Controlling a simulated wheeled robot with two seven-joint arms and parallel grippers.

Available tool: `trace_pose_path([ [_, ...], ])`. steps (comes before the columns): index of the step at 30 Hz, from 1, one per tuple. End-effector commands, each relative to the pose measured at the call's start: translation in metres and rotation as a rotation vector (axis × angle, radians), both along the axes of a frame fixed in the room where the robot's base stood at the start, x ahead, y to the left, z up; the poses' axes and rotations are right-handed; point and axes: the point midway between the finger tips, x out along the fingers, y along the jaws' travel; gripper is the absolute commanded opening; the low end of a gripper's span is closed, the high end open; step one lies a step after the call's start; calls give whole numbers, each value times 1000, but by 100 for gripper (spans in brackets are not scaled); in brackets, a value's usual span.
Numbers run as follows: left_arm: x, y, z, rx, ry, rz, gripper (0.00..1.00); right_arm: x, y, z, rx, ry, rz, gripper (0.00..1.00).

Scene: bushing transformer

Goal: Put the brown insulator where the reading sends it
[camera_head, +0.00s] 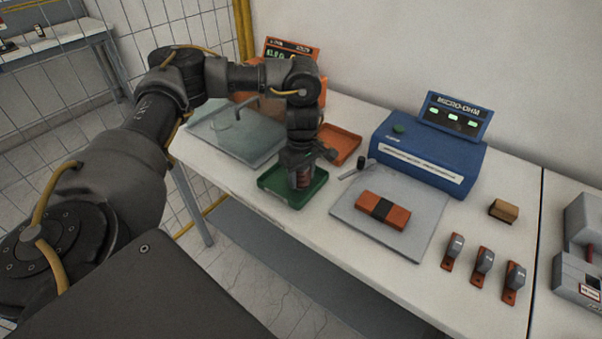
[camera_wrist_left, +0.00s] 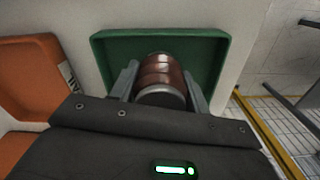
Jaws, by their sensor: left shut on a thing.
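The brown insulator (camera_wrist_left: 162,75) is a ribbed, glossy cylinder with a grey metal end. My left gripper (camera_wrist_left: 163,88) is shut on it, one finger on each side. In the head view my left gripper (camera_head: 303,172) points down over the green tray (camera_head: 272,186), and the insulator (camera_head: 304,182) shows small and dark between the fingers. The green tray (camera_wrist_left: 215,40) lies behind the insulator in the wrist view. Whether the insulator touches the tray floor I cannot tell. An orange tray (camera_head: 341,145) stands just behind the green one. My right gripper is not in view.
A blue MICRO-OHM meter (camera_head: 425,150) with lit green displays stands at the back. An orange instrument (camera_head: 290,50) is partly hidden by my arm. A grey plate (camera_head: 350,205) holds an orange-brown block (camera_head: 383,211). Several small switches (camera_head: 483,262) and a brown block (camera_head: 503,211) lie right.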

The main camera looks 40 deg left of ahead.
Motion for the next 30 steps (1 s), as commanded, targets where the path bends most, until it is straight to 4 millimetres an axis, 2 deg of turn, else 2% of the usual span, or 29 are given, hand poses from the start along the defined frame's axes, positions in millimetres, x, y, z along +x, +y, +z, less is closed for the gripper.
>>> trace_pose_path([
  [11,0,0,-4,0,-1,0,13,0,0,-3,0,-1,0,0],
  [12,0,0,-5,0,-1,0,48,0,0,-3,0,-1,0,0],
  [17,0,0,-4,0,-1,0,68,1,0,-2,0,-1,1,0],
  [25,0,0,-3,0,-1,0,68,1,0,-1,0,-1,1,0],
  [30,1,0,10,0,-3,-1,68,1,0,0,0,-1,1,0],
])
